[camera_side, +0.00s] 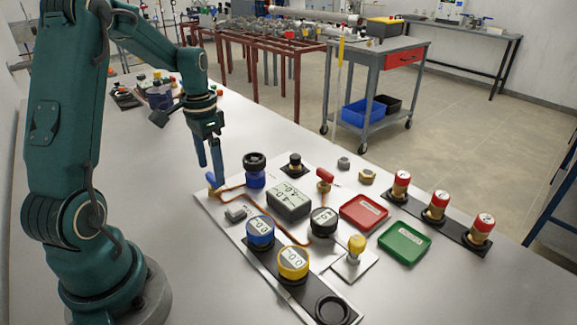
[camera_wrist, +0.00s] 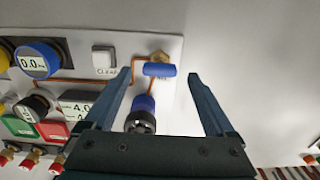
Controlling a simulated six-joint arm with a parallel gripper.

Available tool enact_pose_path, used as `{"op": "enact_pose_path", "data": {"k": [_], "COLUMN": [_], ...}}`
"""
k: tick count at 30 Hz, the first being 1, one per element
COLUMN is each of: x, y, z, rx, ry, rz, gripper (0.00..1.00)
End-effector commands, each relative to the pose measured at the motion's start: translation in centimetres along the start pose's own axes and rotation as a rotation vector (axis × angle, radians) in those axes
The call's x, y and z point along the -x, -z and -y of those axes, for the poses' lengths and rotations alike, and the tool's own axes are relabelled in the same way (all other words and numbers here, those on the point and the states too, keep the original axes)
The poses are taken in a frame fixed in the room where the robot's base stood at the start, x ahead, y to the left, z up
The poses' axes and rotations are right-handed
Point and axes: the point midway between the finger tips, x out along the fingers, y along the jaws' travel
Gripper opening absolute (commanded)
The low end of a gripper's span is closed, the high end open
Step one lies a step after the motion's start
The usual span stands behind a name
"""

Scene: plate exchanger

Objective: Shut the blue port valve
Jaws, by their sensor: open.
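The blue port valve (camera_side: 212,179) has a short blue handle on a brass body, at the far-left corner of the light panel. In the wrist view its blue handle (camera_wrist: 159,70) lies crosswise, with the brass fitting just behind it and a copper line running off to the left. My gripper (camera_side: 211,168) points down over this valve, open and empty. In the wrist view one finger is on each side of the handle, with a gap on both sides. I cannot tell how far the fingertips are above it.
A blue-and-black cylinder (camera_side: 254,172) stands close beside the valve. A red-handled valve (camera_side: 324,179), grey display box (camera_side: 288,202), blue gauge (camera_side: 260,232) and yellow gauge (camera_side: 293,263) stand farther along. Red tray (camera_side: 363,212) and green tray (camera_side: 404,243) lie right. Bench left of the panel is clear.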

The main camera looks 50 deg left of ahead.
Motion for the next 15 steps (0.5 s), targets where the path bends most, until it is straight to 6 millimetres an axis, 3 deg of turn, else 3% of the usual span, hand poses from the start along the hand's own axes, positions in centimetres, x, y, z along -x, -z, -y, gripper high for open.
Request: {"op": "enact_pose_path", "data": {"k": [6, 15], "x": [2.9, 3.7], "y": [0.1, 0.0], "z": [0.1, 0.0], "rx": [-0.001, -0.001], "ry": [0.003, 0.0], "rz": [-0.004, 0.0], "gripper": [0.9, 0.9]}}
